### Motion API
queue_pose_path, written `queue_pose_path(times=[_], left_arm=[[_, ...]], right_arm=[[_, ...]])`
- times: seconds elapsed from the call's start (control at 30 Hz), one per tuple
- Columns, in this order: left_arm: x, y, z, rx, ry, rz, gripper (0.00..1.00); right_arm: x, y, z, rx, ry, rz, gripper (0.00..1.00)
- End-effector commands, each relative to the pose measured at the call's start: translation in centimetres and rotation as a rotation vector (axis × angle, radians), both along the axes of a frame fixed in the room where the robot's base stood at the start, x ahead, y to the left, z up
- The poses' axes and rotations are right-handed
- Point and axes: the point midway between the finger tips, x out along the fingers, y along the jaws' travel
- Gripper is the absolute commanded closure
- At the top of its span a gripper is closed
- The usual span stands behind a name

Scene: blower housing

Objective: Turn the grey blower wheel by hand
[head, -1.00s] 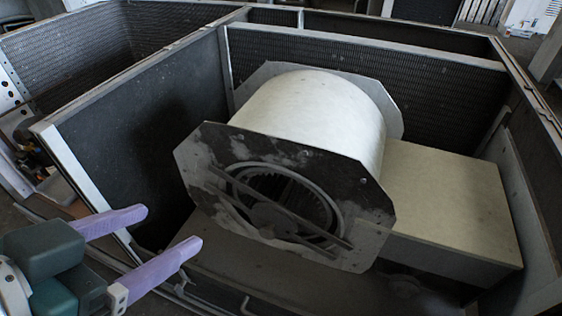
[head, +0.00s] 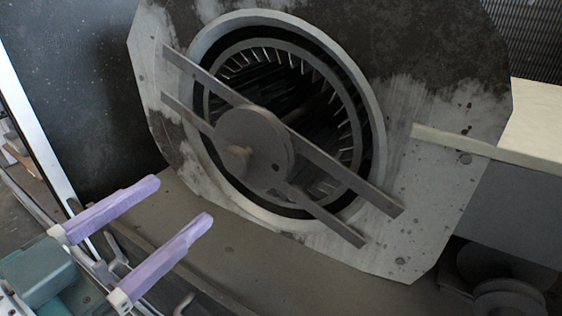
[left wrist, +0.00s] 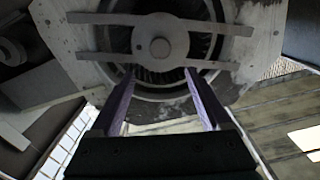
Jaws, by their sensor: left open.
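The grey blower wheel (head: 345,135) sits inside the round opening of the housing's side plate (head: 440,190); its fins show as a ring around a dark middle. Two flat bars and a round hub (head: 254,146) cross in front of it and hide part of it. My left gripper (head: 184,203) is open and empty, at the lower left of the opening and apart from it in the head view. In the left wrist view its two purple fingers (left wrist: 158,80) point toward the wheel's finned edge (left wrist: 155,77), below the hub. My right gripper is not in view.
A cream duct box (head: 540,120) stands at the right of the side plate. A dark round pulley-like part (head: 505,275) lies at the lower right. A dark panel with a pale edge (head: 80,90) stands at the left. The floor ledge (head: 240,255) below the plate looks mostly clear.

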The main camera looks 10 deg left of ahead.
Motion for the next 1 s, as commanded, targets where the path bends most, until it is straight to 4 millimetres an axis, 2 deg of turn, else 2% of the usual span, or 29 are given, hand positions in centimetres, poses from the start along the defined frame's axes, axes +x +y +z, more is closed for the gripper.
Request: queue_pose_path(times=[0.03, 0.17, 0.5, 0.63, 0.8, 1.0], left_arm=[[0.0, 0.1, -0.8, -0.001, -0.008, 0.0, 0.19], [0.8, -0.1, -0.7, -0.003, -0.017, 0.002, 0.19], [6.6, -2.2, -0.7, -0.004, -0.018, 0.002, 0.19], [8.3, -2.8, -0.7, -0.005, -0.015, 0.003, 0.19], [9.3, -3.2, -0.6, -0.002, -0.013, 0.001, 0.19], [9.3, -3.3, -0.5, -0.002, -0.012, 0.001, 0.19]], right_arm=[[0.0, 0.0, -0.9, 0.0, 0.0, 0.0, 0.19], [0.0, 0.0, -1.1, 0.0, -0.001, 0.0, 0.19], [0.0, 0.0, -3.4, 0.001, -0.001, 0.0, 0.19], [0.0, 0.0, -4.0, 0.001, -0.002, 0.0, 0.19], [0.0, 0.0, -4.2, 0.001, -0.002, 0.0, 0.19], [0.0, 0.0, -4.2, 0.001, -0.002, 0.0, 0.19]])
